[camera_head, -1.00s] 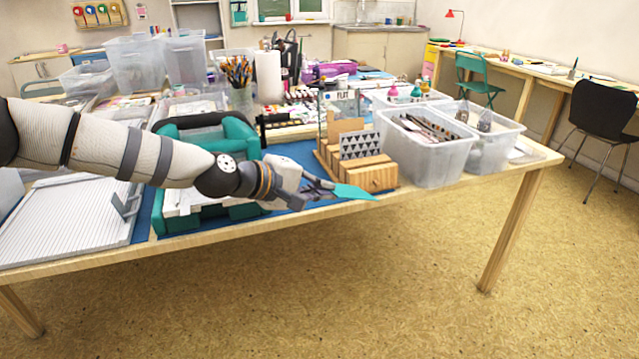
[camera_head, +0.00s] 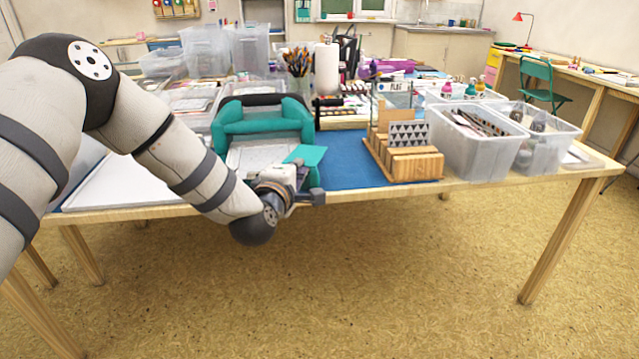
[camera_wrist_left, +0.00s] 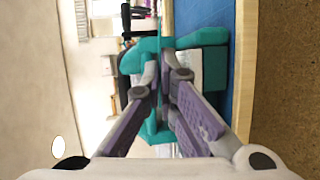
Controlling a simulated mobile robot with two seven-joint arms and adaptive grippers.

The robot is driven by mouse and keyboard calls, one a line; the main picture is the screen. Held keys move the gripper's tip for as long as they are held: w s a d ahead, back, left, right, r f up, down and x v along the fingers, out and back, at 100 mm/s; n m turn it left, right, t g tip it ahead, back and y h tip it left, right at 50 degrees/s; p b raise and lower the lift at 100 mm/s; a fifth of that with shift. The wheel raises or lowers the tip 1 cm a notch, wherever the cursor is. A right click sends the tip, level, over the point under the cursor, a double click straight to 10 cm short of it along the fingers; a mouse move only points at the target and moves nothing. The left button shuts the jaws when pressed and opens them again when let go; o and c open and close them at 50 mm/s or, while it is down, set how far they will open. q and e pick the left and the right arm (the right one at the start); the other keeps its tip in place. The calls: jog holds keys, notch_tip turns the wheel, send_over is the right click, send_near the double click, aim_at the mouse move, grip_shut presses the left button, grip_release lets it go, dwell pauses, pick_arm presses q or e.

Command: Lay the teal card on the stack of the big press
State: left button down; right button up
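The teal card (camera_head: 305,154) is in my left gripper (camera_head: 299,177), which is shut on its near edge. The card is held out toward the back, in front of the right part of the big press. The big press (camera_head: 262,125) has a teal frame with a dark top bar and stands on the table. A pale grey-white stack or bed (camera_head: 254,158) shows inside its opening, partly hidden by my gripper and arm. In the left wrist view the fingers (camera_wrist_left: 163,80) point at the teal press frame (camera_wrist_left: 203,37); the card is hard to separate from it.
A wooden rack (camera_head: 415,167) with a patterned card stands right of the press on a blue mat (camera_head: 348,172). Clear bins (camera_head: 482,155) stand farther right. The mat between press and rack is free.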

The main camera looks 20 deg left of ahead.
pick_arm(q)
jog(key=s+a+r+n+g+y, duration=0.1)
jog(key=a+r+n+y, duration=0.1)
jog(key=a+n+y, duration=0.2)
jog(key=a+y, duration=0.2)
jog(key=a, duration=0.1)
jog(key=shift+s+a+r+y+b, duration=0.2)
jog(key=shift+s+r+y+b, duration=0.05)
jog(key=shift+y+b, duration=0.15)
pick_arm(e)
jog(key=shift+s+f, duration=0.5)
jog(key=shift+s, duration=0.05)
pick_arm(q)
jog(key=shift+d+f, duration=0.1)
jog(key=shift+f, duration=0.65)
